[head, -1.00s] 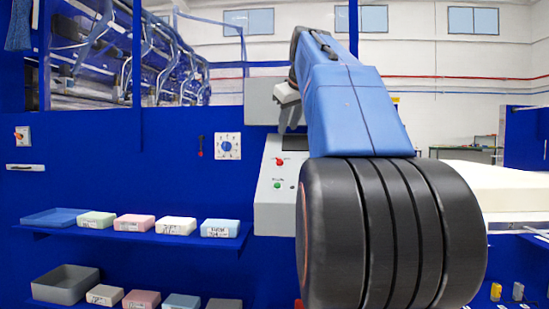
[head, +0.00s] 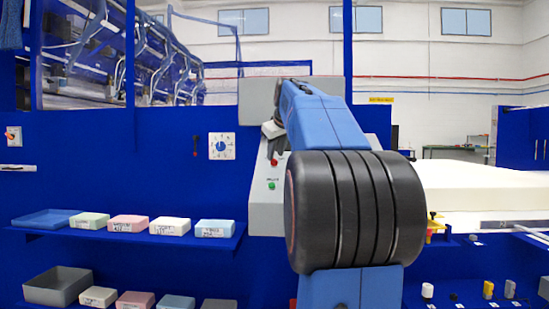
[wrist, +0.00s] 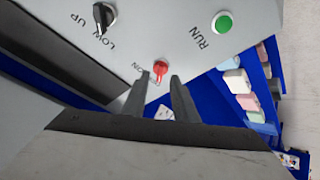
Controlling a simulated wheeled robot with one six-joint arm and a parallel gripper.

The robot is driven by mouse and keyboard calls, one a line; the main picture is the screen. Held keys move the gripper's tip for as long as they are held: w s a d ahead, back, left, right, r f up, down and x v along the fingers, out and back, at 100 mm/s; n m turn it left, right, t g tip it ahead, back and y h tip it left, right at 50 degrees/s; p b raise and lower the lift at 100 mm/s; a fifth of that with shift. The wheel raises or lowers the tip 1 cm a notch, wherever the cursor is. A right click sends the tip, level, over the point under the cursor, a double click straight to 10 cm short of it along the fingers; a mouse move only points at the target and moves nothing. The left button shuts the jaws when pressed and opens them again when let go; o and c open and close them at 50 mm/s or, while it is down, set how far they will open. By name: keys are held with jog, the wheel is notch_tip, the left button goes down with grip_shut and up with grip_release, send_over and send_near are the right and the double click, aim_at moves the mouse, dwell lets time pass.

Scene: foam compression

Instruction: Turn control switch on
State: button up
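The red switch (wrist: 161,70) sits on the sloped grey control panel, with a partly hidden label reading "ON" beside it. It also shows in the head view as a small red knob (head: 274,163). My gripper (wrist: 160,76) is open, with one dark finger on each side of the red switch in the wrist view. Nothing is held. I cannot tell whether the fingers touch the switch or how far away it is. In the head view my arm hides much of the panel (head: 262,212), and the fingers show only partly above the red knob.
A green RUN button (wrist: 222,23) and a black LOW/UP selector (wrist: 104,16) share the panel. A dark screen edge (wrist: 62,62) lies near the left finger. A shelf (head: 150,236) with foam blocks stands left; a white foam slab (head: 465,190) lies right.

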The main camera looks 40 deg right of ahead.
aim_at(274, 161)
jog(key=shift+x, duration=1.45)
grip_shut()
